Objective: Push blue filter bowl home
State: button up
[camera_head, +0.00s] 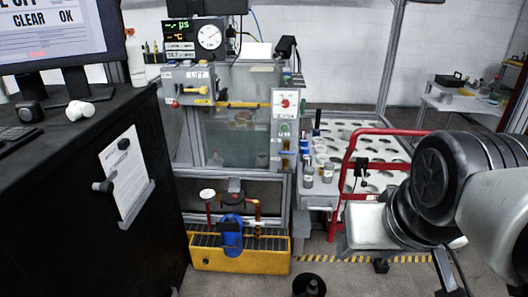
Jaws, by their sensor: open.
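The blue filter bowl (231,235) hangs upright under the pipework in the lower bay of the machine (237,130), above the yellow tray (213,259). A dark filter head (233,198) with pipes sits just above it. Whether the bowl is fully seated against the head is too small to tell. My arm comes in from the right edge, well to the right of the bowl and apart from it. My gripper cannot be made out in this view.
A red tubular frame (349,170) and a perforated white table (363,147) stand right of the machine. A black desk (150,185) with a monitor (60,35) fills the left. A dark round bin (308,285) stands on the floor in front. Some floor between is clear.

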aim_at(231, 232)
jog(key=i+j+z, duration=0.25)
jog(key=i+j, duration=0.15)
jog(key=i+j+z, duration=0.2)
jog(key=i+j, duration=0.15)
jog(key=j, duration=0.25)
